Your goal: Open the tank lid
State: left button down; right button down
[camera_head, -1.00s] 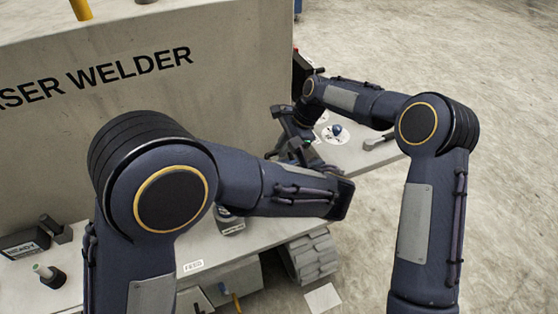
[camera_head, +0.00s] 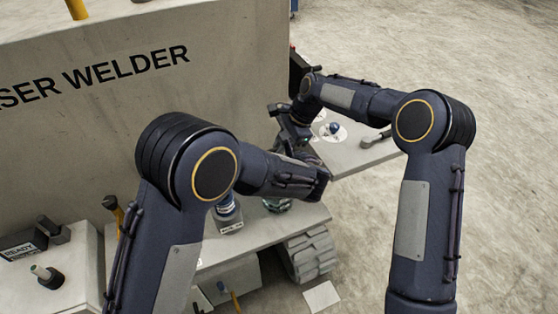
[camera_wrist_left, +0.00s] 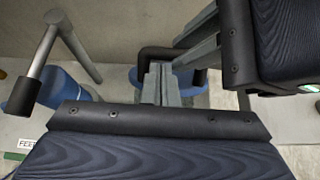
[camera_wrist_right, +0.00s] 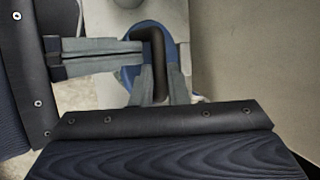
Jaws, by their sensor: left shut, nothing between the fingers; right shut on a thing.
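A round blue lid (camera_wrist_right: 132,62) with a black curved handle (camera_wrist_right: 153,42) shows in the right wrist view. The handle (camera_wrist_left: 158,53) and part of the blue lid (camera_wrist_left: 188,84) also show in the left wrist view. My right gripper (camera_wrist_right: 157,92) is shut on the black handle. My left gripper (camera_wrist_left: 160,72) is shut and empty, with its tips close beside the handle; I cannot tell whether they touch it. In the head view the lid is hidden behind my arms.
A blue fitting (camera_wrist_left: 68,88) with a grey lever (camera_wrist_left: 45,55) stands left in the left wrist view, near a FEED label (camera_wrist_left: 27,142). The laser welder wall (camera_head: 200,90) rises behind the bench. A light side shelf (camera_head: 360,153) holds a dark-handled item (camera_head: 375,137).

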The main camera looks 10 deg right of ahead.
jog(key=shift+f, duration=0.4)
